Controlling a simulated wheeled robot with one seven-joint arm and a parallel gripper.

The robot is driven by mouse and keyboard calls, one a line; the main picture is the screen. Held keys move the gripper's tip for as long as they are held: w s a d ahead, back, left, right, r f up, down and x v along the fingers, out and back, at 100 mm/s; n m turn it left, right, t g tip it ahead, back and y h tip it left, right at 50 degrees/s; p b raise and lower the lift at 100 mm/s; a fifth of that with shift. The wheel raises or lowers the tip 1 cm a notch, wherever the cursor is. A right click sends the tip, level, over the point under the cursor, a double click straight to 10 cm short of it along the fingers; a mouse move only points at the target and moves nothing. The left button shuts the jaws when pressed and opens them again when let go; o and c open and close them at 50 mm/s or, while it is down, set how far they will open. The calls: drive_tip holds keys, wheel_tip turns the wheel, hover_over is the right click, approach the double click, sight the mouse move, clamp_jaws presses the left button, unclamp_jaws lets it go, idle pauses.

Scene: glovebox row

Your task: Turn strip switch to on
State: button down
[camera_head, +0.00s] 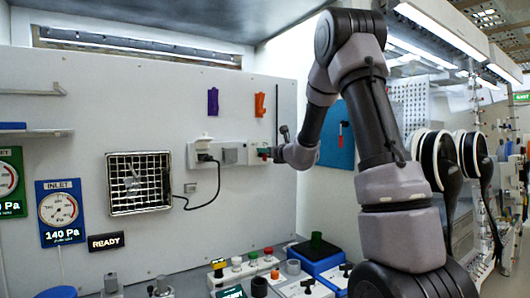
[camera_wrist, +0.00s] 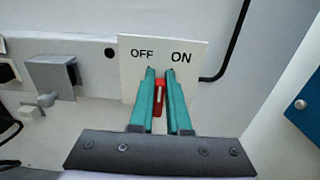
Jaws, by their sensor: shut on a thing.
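The strip switch (camera_wrist: 159,92) is a small red piece on a white plate (camera_wrist: 190,57) marked OFF on the left and ON on the right. My gripper (camera_wrist: 160,74) has its two teal fingers shut on the red switch, one on each side. The fingertips lie just below and between the two words, and they hide part of the switch. In the head view my gripper (camera_head: 267,153) reaches the right end of the white wall strip (camera_head: 218,153). The switch itself is too small to make out there.
A black plug (camera_head: 204,157) with a cable and a grey box (camera_head: 229,155) sit on the strip left of the switch. A bench with several knobs and buttons stands below; a blue panel (camera_head: 337,135) is to the right.

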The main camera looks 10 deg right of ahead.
drive_tip(key=c, duration=0.9)
unclamp_jaws()
drive_tip(key=shift+s, duration=0.1)
drive_tip(key=v, duration=1)
drive_tip(key=shift+s+d, duration=0.15)
drive_tip(key=shift+s, duration=0.15)
